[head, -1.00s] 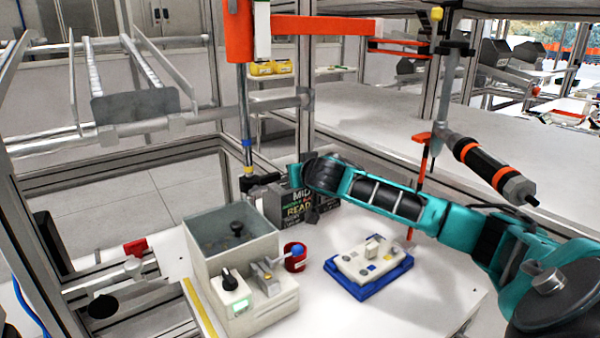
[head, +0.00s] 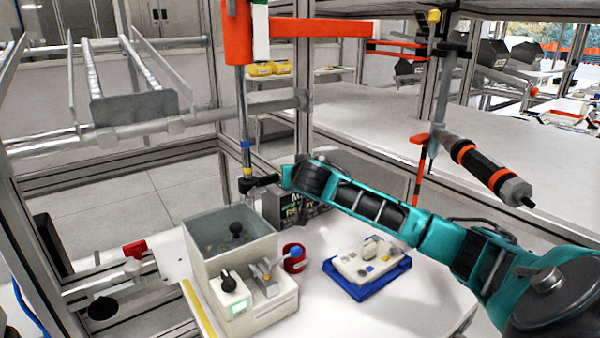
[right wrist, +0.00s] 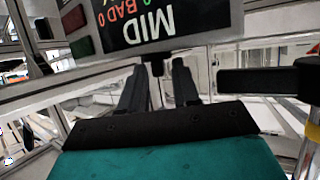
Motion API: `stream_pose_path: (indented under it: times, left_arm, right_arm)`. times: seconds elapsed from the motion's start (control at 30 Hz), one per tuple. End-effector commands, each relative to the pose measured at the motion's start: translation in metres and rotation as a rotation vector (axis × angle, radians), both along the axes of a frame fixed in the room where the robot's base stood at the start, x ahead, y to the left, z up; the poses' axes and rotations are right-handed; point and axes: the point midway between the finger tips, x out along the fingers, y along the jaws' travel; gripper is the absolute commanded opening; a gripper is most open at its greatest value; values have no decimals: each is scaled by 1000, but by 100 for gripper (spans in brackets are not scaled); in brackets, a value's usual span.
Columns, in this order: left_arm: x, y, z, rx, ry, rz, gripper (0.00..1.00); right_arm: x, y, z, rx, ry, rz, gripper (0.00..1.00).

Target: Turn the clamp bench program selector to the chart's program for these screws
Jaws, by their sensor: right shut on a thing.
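A dark display (head: 290,210) stands at the back of the white table, partly covered by my right arm. In the right wrist view the display (right wrist: 165,22) reads MID upside down. My right gripper (right wrist: 160,80) has its two dark fingers at the display's edge, around a small dark part (right wrist: 153,62) that looks like a knob or stem. The fingers mostly hide it. In the head view my right gripper is hidden behind the arm. A white bench unit (head: 265,305) at the front left has a black pointer knob (head: 229,281) above a green-lit window. My left gripper is out of view.
A blue tray (head: 365,290) with a white panel is at the middle. A screwdriver tool (head: 485,170) hangs at right.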

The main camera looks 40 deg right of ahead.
Motion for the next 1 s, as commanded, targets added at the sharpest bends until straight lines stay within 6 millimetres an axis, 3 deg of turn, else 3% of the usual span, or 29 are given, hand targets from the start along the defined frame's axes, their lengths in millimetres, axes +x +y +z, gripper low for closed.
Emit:
stream_pose_path:
  times: [0.3, 0.73, 0.77, 0.83, 1.0]
  left_arm:
    - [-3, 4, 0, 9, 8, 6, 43]
    - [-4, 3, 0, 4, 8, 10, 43]
    - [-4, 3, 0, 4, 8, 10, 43]
    - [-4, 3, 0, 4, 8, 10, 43]
    - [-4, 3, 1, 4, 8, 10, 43]
  right_arm:
    - [3, 2, 1, 5, -2, -199, 1]
    - [2, 2, 1, -1, -1, -238, 1]
    - [2, 2, 1, 0, -1, -237, 32]
    - [2, 2, 1, 0, -1, -237, 37]
    - [2, 2, 1, 0, -2, -236, 37]
